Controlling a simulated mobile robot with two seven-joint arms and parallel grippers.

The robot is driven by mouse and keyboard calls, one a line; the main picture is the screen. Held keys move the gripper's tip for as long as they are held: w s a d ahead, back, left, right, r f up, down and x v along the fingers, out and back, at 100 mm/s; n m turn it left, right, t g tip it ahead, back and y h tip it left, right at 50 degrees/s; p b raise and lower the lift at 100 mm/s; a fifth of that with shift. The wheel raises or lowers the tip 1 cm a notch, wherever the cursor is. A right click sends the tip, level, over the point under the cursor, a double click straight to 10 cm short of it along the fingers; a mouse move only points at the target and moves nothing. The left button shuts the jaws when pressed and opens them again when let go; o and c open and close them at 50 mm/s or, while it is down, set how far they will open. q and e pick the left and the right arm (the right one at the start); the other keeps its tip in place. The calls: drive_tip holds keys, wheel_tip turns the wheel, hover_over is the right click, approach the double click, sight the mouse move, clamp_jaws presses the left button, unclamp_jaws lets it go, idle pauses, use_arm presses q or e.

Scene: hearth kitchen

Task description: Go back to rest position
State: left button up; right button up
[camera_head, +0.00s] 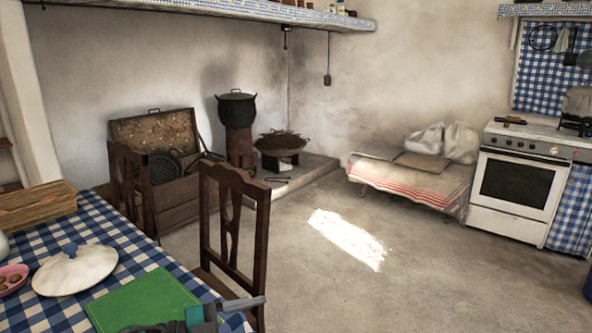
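A grey and teal device (205,315) shows at the bottom edge, over the near corner of a green board (143,301). It looks like part of my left gripper, but the frame cuts it off. I cannot tell whether it is open or shut, or whether it holds anything. My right gripper is not in view.
The floor (420,270) is clear toward the white stove (518,180).

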use_arm(q)
drive_tip(key=s+a+f+n+t+y+p, duration=0.1)
drive_tip(key=s+a+f+n+t+y, duration=0.1)
drive_tip(key=s+a+f+n+y, duration=0.3)
drive_tip(key=s+a+f+n+t+y+p, duration=0.1)
drive_tip(key=s+a+f+n+t+y, duration=0.1)
drive_tip(key=s+a+f+n+y, duration=0.3)
drive_tip(key=s+f+n+y, duration=0.4)
drive_tip(key=s+f+n, duration=0.2)
drive_tip(key=f+n, duration=0.1)
drive_tip(key=shift+s+a+n+t+y, duration=0.15)
drive_tip(key=shift+s+n+t+y, duration=0.25)
drive_tip(key=shift+n, duration=0.5)
